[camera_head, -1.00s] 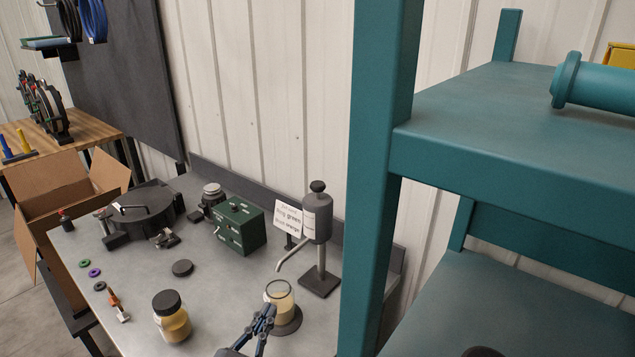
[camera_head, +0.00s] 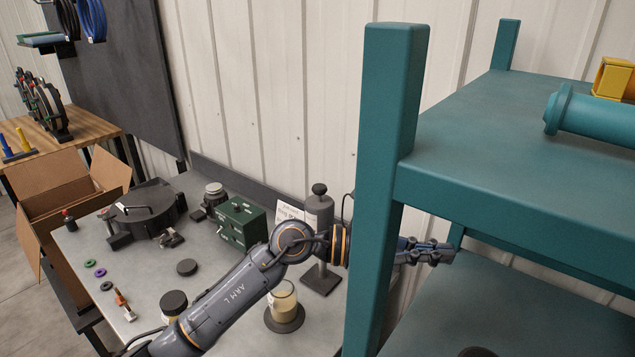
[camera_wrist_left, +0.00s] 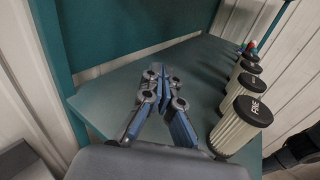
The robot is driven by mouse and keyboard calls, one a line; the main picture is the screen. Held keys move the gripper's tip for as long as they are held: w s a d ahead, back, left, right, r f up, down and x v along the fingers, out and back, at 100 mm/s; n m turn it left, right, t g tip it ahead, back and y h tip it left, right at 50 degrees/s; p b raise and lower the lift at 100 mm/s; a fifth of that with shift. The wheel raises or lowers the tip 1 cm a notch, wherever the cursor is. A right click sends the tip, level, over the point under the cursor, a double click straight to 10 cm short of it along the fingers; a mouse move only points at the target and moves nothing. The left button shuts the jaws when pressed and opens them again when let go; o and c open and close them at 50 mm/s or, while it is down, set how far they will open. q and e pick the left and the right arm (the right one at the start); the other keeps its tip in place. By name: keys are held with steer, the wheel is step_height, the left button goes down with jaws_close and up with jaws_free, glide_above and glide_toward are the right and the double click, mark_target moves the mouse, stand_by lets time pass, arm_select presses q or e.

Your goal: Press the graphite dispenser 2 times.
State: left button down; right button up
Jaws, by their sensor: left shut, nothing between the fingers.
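The graphite dispenser (camera_head: 320,212) is a grey cylinder with a black knob on a stand at the back of the grey bench in the head view. My left arm crosses in front of it and hides its spout and part of its stand. My left gripper (camera_head: 438,253) is to the right of the dispenser, past the teal post and apart from the knob. In the left wrist view the left gripper (camera_wrist_left: 160,80) is shut and empty, over a teal shelf. A glass cup (camera_head: 283,303) with pale contents stands on a dark round pad in front of the dispenser. My right gripper is not in view.
A teal rack (camera_head: 385,150) stands close on the right. Several ribbed cartridges with black caps, one marked FINE (camera_wrist_left: 240,125), line its shelf right of the gripper. A green box (camera_head: 241,222), black round housing (camera_head: 146,208) and partly hidden yellow jar (camera_head: 173,303) occupy the bench.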

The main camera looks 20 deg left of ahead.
arm_select(q)
steer(key=w+a+m+y, duration=0.3)
steer(key=w+m+y, duration=0.1)
steer(key=m, duration=0.1)
step_height(320, 180, up, 11)
steer(key=m+t+y+p, duration=0.2)
steer(key=m+t+y, duration=0.4)
steer(key=y, duration=0.6)
glide_above(317, 188)
steer(key=m+g, duration=0.1)
steer(key=shift+r, duration=0.1)
steer(key=shift+f, duration=0.2)
step_height(317, 188, down, 8)
steer(key=b, duration=0.6)
steer(key=shift+r, duration=0.1)
steer(key=shift+f+b, duration=0.3)
steer(key=shift+f, duration=0.05)
steer(key=shift+f, duration=0.4)
